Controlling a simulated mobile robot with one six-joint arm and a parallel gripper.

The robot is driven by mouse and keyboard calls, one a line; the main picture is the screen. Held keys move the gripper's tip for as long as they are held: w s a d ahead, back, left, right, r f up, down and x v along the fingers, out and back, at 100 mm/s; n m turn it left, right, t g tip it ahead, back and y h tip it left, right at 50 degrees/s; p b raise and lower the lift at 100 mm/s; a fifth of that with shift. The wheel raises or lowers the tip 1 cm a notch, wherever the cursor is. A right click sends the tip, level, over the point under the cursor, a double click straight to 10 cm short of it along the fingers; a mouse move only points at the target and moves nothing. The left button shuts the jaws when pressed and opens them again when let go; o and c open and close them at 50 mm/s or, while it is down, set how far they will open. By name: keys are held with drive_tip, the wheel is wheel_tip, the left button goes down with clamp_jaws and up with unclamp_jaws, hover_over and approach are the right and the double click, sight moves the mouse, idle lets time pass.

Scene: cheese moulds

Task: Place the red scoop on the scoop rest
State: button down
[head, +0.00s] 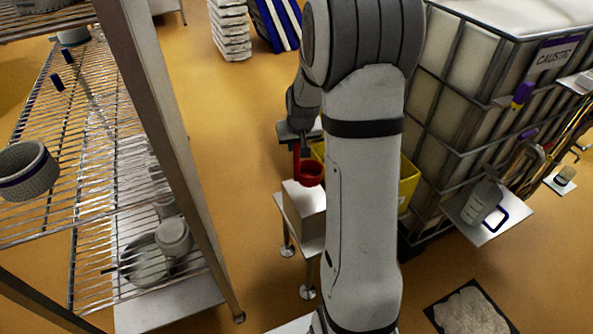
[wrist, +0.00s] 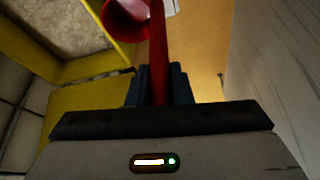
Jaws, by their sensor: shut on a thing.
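The red scoop (head: 311,174) hangs from my gripper (head: 298,137), bowl low and handle upright in the head view. My gripper is shut on its handle, which also shows between the fingers in the wrist view (wrist: 158,55). The scoop's bowl (wrist: 124,18) is at the top of that view. In the head view the bowl appears over the pale block (head: 305,212) on a small steel stand. I cannot tell whether it touches the block, nor whether this block is the scoop rest. My arm hides part of this area.
A yellow tub (head: 409,184) stands just behind my arm; its grainy contents show in the wrist view (wrist: 60,35). A caged white tank (head: 450,100) stands to the right. A wire rack (head: 100,215) with moulds fills the left. Open floor lies between rack and stand.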

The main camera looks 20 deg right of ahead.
sight(295, 158)
drive_tip(key=f, duration=0.3)
drive_tip(key=shift+w+a+f, duration=0.15)
drive_tip(key=shift+a, duration=0.05)
drive_tip(key=shift+a+f, duration=0.1)
drive_tip(key=shift+f, duration=1.6)
drive_tip(key=shift+f+b, duration=0.1)
drive_tip(key=shift+b, duration=0.25)
drive_tip(key=c, duration=1.3)
unclamp_jaws()
